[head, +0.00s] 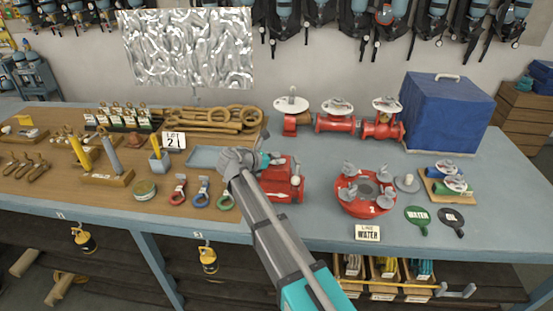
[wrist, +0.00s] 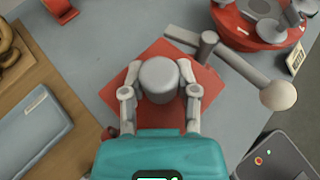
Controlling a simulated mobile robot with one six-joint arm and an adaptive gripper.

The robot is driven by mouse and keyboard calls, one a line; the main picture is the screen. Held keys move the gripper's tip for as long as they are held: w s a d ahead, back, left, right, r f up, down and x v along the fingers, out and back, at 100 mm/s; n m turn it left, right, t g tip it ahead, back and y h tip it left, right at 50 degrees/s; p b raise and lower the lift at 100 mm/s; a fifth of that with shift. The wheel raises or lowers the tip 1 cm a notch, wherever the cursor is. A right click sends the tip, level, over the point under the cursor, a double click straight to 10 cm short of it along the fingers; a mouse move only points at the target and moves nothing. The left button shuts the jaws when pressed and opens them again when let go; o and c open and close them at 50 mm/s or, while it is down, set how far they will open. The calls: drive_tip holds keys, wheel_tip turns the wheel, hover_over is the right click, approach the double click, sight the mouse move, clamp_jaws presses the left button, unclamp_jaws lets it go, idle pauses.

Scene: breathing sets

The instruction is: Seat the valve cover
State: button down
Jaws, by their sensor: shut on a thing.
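My gripper (wrist: 160,92) is shut on a grey, round-topped knob (wrist: 158,75) in the wrist view. A red square piece (wrist: 150,112) lies directly below the knob; I cannot tell if the two are joined or if this piece is the valve cover. A grey lever with a ball end (wrist: 255,80) sticks out to the right. In the head view my gripper (head: 270,159) is at a red valve body (head: 284,182), partly hidden by my arm. Any gap between held piece and body is hidden.
A red round flange (head: 366,205) with grey wing nuts stands to the right, beside a water label (head: 367,232). A blue-grey tray (head: 203,157) lies left of the valve. Red valves (head: 335,122) and a blue covered box (head: 447,112) stand behind.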

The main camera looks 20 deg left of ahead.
sight(278, 154)
drive_tip(key=shift+f+b, duration=0.65)
drive_tip(key=shift+f, duration=0.05)
drive_tip(key=shift+c, duration=1.4)
unclamp_jaws()
drive_tip(key=shift+r, duration=0.1)
drive_tip(key=shift+r, duration=0.1)
wheel_tip(278, 154, up, 10)
drive_tip(key=p, duration=1)
drive_tip(key=shift+r, duration=0.1)
drive_tip(key=shift+d, duration=0.15)
